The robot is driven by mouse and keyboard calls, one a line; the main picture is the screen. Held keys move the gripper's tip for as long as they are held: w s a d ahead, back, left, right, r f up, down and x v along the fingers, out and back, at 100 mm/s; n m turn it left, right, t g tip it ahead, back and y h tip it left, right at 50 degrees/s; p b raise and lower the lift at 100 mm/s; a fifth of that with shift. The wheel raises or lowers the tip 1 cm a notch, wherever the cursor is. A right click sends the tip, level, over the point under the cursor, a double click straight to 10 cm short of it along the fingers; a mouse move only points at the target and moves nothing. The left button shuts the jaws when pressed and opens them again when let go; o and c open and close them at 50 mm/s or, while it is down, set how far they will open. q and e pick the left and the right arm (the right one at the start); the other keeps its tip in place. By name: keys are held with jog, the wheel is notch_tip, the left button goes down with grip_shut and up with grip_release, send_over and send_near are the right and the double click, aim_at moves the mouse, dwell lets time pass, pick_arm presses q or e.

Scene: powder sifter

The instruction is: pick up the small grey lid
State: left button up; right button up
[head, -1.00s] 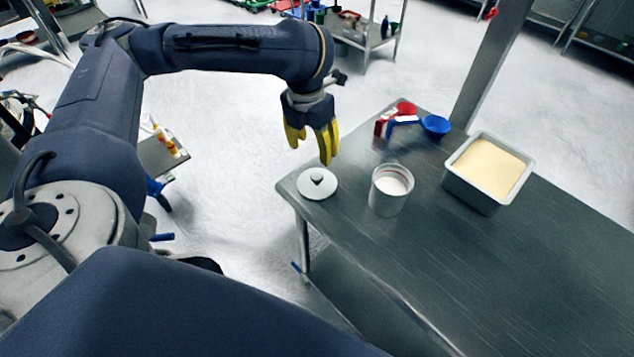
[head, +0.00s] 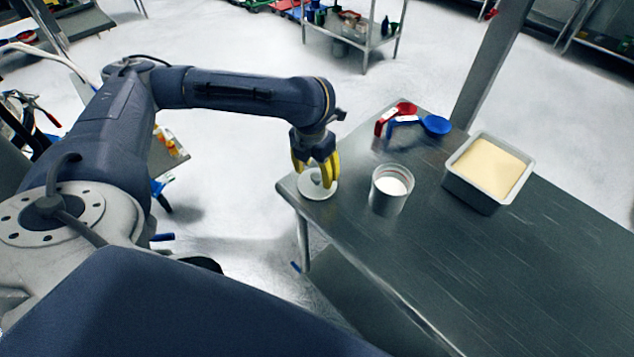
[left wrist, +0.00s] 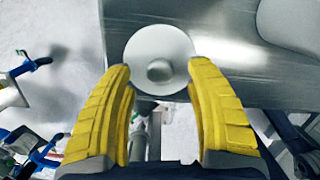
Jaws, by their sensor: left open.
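The small grey lid (head: 318,191) is a round disc with a knob in its middle. It lies on the metal table (head: 470,270) near the left corner. In the left wrist view the lid (left wrist: 160,48) is at the top middle, its knob between the lines of the two yellow fingers. My left gripper (head: 318,180) is open just above the lid, its fingers on either side of the knob in the head view. In the left wrist view the gripper (left wrist: 163,75) is empty. Whether the fingers touch the lid I cannot tell. My right gripper is not in view.
A metal cup with white powder (head: 390,192) stands right of the lid. A rectangular pan with pale yellow powder (head: 460,190) stands further right. A red scoop (head: 381,126) and a blue scoop (head: 434,125) lie at the back. The table's front right is clear.

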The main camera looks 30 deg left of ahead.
aim_at(309, 184)
pick_arm(q)
jog(key=shift+w+f, duration=0.15)
jog(key=shift+f, duration=1.05)
grip_shut()
